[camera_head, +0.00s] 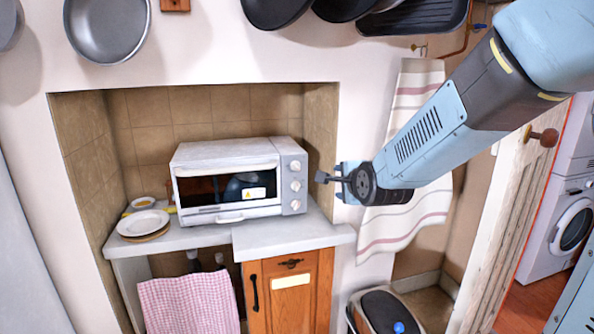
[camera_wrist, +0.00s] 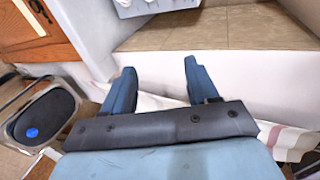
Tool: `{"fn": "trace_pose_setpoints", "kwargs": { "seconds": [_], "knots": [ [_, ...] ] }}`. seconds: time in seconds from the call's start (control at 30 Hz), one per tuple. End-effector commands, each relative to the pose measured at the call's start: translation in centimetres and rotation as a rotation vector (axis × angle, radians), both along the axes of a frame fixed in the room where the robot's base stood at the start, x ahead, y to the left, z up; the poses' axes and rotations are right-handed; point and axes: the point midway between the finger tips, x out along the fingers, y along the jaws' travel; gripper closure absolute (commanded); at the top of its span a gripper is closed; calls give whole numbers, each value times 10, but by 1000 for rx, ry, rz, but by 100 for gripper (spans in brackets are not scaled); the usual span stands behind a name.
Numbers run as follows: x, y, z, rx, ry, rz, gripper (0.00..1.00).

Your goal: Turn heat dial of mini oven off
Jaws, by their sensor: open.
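The white mini oven (camera_head: 225,178) stands on the counter in the tiled alcove, its glass door shut. Its control panel on the right side carries three round dials in a column: top (camera_head: 296,166), middle (camera_head: 295,186) and bottom (camera_head: 295,205). I cannot tell which is the heat dial or read the settings. My gripper (camera_head: 338,183) is to the right of the panel, apart from it. In the wrist view my gripper (camera_wrist: 159,66) has its two blue fingers spread with nothing between them. A cropped strip of the oven (camera_wrist: 150,6) shows at that view's top edge.
Stacked plates (camera_head: 143,223) sit left of the oven on the counter (camera_head: 290,234). The alcove's right wall edge is close to my gripper. A striped towel (camera_head: 405,215) hangs behind my arm. A bin (camera_head: 385,312) stands below. Pans (camera_head: 107,28) hang above.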

Motion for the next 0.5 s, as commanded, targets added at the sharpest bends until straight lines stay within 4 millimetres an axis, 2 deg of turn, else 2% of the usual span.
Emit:
{"fn": "trace_pose_setpoints", "kwargs": {
  "seconds": [0.1,0.2,0.4,0.5],
  "knots": [
    [23,24,-13,236,-41,-51,41],
    [37,41,-20,439,-75,-84,41],
    [51,65,-32,755,-116,-107,41],
    [53,71,-35,847,-125,-109,41]
  ]
}}
